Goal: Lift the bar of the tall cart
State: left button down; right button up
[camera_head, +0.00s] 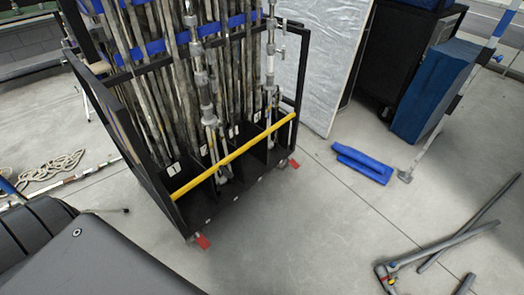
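The tall cart (190,215) is a black open frame on casters, left of the middle in the head view. It holds many upright metal poles and stands. The yellow bar (232,157) runs slantwise across its front, from the lower left post up to the right post. It sits low in front of the poles and touches both posts. Blue bands (155,47) cross the poles higher up. The cart's top is cut off by the picture edge. Neither of my grippers shows in this view.
Red caster tabs (203,242) stick out at the cart's base. A blue bag (362,163) lies on the floor to the right. Grey pipes (440,247) lie at the lower right. A silvery panel (318,60) stands behind. The floor before the cart is clear.

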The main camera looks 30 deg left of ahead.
aim_at(221, 165)
jog(key=i, duration=2.7)
jog(key=z, duration=0.8)
jog(key=i, duration=0.7)
jog(key=u, duration=4.15)
jog(key=k, duration=0.2)
jog(key=z, duration=1.25)
